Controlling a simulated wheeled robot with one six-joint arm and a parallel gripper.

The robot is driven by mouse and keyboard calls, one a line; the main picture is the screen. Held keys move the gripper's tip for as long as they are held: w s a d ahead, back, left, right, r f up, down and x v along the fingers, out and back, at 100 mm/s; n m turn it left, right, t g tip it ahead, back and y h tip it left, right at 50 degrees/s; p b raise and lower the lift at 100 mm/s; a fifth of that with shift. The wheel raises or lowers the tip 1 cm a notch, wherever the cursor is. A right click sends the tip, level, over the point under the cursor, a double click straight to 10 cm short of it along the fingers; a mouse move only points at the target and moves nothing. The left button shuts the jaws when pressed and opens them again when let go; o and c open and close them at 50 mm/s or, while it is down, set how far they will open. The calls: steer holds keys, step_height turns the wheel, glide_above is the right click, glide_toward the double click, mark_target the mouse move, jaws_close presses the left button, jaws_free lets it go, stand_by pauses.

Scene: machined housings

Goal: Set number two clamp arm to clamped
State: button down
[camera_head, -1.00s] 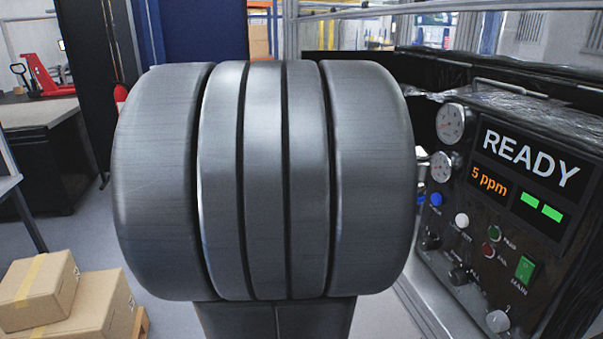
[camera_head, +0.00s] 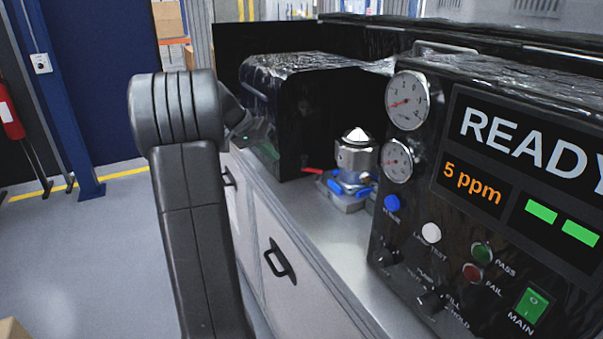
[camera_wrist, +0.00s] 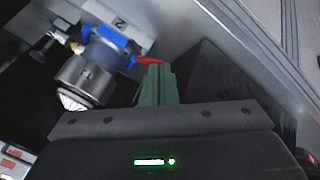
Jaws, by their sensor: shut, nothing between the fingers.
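A metal housing with a pointed top stands on a fixture with blue clamp parts on the bench in the head view (camera_head: 355,158). It shows upside down at the upper left of the wrist view (camera_wrist: 85,75). A red lever tip (camera_wrist: 149,60) pokes out beside the blue parts (camera_wrist: 112,38); it shows in the head view as a red handle (camera_head: 313,170). My gripper (camera_wrist: 154,68) has its green fingers together, empty, with the tips right at the red lever in the picture. I cannot tell whether they touch. A mark on the fixture plate reads like a 2 turned sideways.
A black test panel (camera_head: 470,270) with gauges and a READY screen stands right of the housing. A dark box-like cover (camera_head: 315,65) stands behind it at the left. The bench top (camera_head: 325,240) in front is clear. Floor is open at the left.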

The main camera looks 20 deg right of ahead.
mark_target(311, 170)
steer(key=shift+s, duration=0.1)
steer(key=p+x, duration=0.1)
steer(key=x, duration=0.9)
steer(key=shift+r+p, duration=0.1)
steer(key=shift+p, duration=0.3)
steer(key=s+d+p, duration=0.1)
steer(key=s+d, duration=0.1)
steer(key=shift+s+d, duration=0.1)
steer(key=shift+d, duration=0.25)
steer(key=shift+s+d, duration=0.1)
steer(key=shift+d, duration=0.15)
